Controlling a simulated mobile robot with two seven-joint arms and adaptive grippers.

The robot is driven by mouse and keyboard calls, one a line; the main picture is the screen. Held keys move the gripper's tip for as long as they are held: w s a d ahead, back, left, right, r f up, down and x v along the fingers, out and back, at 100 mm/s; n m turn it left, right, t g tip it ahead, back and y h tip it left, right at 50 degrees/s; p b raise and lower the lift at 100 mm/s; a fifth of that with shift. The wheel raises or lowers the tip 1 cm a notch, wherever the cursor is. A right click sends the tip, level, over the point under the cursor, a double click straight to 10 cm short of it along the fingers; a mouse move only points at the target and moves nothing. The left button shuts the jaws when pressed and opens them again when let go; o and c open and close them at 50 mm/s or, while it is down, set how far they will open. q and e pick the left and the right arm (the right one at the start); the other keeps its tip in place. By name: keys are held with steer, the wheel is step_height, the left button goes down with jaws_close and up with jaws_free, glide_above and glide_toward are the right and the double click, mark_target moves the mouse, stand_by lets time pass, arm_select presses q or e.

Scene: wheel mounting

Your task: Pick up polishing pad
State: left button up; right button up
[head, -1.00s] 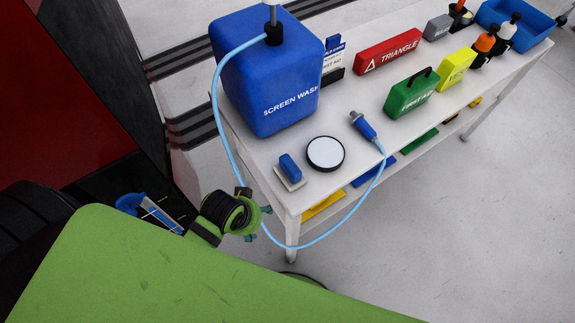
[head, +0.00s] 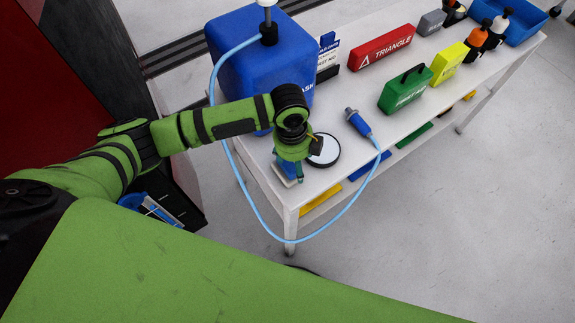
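The polishing pad (head: 286,171) seems to be the small block with a blue handle and a pale base. It lies at the near left corner of the white table (head: 335,185). My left gripper (head: 288,171) points down over it, with its fingertips at the blue handle. The gripper hides much of the pad, so I cannot tell whether the fingers are closed on it. The pad appears to be still on the table top. My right gripper is not in view.
A round black-rimmed white disc (head: 324,150) lies right beside my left gripper. A blue screen wash container (head: 252,62) stands behind my arm. Its light blue hose (head: 316,239) loops past the table's front to a blue nozzle (head: 358,122). A green first aid case (head: 405,91) stands farther right.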

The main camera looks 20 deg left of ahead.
mark_target(284, 165)
arm_select(q)
steer(key=a, duration=0.1)
steer(key=w+a+r+m, duration=0.1)
steer(key=a, duration=0.1)
steer(key=shift+w+y, duration=0.2)
steer(key=shift+y, duration=0.2)
steer(key=shift+a+f, duration=0.15)
steer(key=shift+a, duration=0.05)
step_height(284, 165, down, 7)
steer(key=b, duration=0.8)
steer(key=shift+a+b, duration=0.15)
steer(key=shift+b, duration=0.25)
steer(key=shift+r, duration=0.2)
steer(key=shift+s, duration=0.1)
steer(key=c, duration=1.3)
